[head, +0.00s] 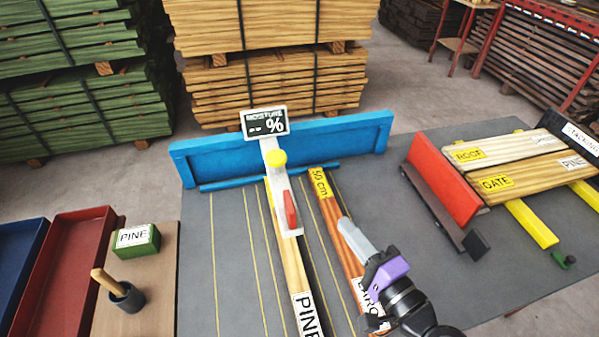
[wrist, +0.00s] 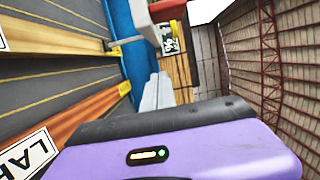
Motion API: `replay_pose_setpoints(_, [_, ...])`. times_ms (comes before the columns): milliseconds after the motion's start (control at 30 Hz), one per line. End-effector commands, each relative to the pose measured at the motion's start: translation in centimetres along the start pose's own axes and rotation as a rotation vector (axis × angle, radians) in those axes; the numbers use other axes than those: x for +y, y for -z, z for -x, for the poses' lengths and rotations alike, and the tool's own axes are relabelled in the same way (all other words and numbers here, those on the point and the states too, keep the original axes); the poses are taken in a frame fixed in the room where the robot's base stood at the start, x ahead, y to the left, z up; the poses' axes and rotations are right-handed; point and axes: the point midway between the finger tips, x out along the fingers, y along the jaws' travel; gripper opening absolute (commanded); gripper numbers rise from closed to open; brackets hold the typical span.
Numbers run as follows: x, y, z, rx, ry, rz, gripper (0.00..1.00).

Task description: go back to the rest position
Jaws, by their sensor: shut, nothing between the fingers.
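My gripper (head: 345,227) is in the head view at the lower middle, above the grey table (head: 230,270). Its pale grey fingers point up and left, close over the larch board (head: 335,212), and look shut with nothing in them. I cannot tell the exact height above the board. In the wrist view the fingers (wrist: 157,92) show together in front of the purple housing. A pine board (head: 290,270) lies left of the gripper, under a white moisture meter (head: 284,205) with a yellow knob and a red part.
A blue fence (head: 350,133) runs along the table's back. At right are a red stop (head: 443,180) and boards labelled roof and gate on yellow rails (head: 532,222). At left are red (head: 65,270) and blue trays, a green pine block (head: 137,240) and a dark cup (head: 127,297).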

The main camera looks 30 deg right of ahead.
Motion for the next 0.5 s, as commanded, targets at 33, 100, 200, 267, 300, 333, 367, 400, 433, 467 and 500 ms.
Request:
replay_pose_setpoints(33, [0.0, 0.0, 0.0, 0.0, 0.0, 0.0, 0.0])
replay_pose_setpoints(100, [0.0, 0.0, 0.0, 0.0, 0.0, 0.0, 0.0])
replay_pose_setpoints(200, [-0.1, 0.1, 0.0, 0.005, 0.001, 0.01, 0.0])
replay_pose_setpoints(267, [0.0, 0.8, 0.0, 0.03, -0.002, 0.051, 0.0])
replay_pose_setpoints(300, [-0.2, 1.3, 0.0, 0.053, -0.004, 0.095, 0.0])
replay_pose_setpoints(333, [-0.3, 1.8, 0.1, 0.073, -0.008, 0.137, 0.0])
replay_pose_setpoints(367, [-0.3, 2.3, 0.3, 0.097, -0.015, 0.186, 0.0])
replay_pose_setpoints(400, [-0.3, 2.9, 0.9, 0.128, -0.032, 0.261, 0.0])
replay_pose_setpoints(433, [-0.1, 3.1, 1.5, 0.149, -0.049, 0.322, 0.0])
replay_pose_setpoints(467, [0.2, 3.3, 2.3, 0.167, -0.07, 0.389, 0.0])
replay_pose_setpoints(500, [0.4, 3.3, 3.4, 0.186, -0.097, 0.481, 0.0])
